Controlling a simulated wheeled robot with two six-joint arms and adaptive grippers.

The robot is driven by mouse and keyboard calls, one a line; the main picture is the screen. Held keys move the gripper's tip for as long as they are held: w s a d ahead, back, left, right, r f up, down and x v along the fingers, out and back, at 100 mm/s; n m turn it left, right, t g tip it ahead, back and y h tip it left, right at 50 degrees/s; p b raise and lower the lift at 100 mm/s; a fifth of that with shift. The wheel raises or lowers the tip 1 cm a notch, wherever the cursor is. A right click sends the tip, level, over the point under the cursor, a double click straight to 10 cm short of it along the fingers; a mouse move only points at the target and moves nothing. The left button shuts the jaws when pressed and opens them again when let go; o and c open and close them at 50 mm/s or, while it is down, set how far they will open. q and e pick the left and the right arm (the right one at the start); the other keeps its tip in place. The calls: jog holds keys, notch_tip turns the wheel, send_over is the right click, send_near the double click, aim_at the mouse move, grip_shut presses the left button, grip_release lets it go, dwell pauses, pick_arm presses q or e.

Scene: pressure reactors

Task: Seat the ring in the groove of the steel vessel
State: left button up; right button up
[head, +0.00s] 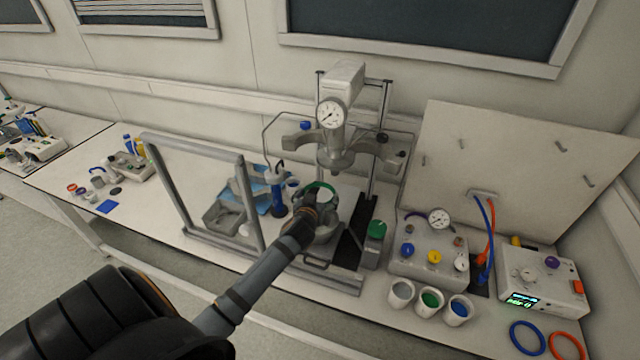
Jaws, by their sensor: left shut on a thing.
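The steel vessel (329,233) stands on the stand's base, below and in front of the gauge head. My left arm reaches in from the lower left, and my left gripper (314,205) is at the vessel's top. It is shut on the green ring (322,185), whose far arc shows at the vessel's mouth. The gripper hides the near part of the ring and much of the vessel's rim. I cannot tell whether the ring lies in the groove or above it. My right gripper is out of view.
The reactor head (343,140) with its gauge hangs close above the vessel. A grey frame (250,205) stands to the left. Several cups (401,293) and a control box (430,258) are at the right. Blue (527,338) and orange rings lie at the far right.

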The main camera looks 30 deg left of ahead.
pick_arm(q)
notch_tip(320, 180, down, 9)
jog(key=b, duration=0.7)
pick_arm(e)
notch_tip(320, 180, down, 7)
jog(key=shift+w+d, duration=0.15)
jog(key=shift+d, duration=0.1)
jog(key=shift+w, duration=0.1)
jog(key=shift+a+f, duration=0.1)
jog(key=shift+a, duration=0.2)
pick_arm(q)
jog(key=shift+f, duration=0.25)
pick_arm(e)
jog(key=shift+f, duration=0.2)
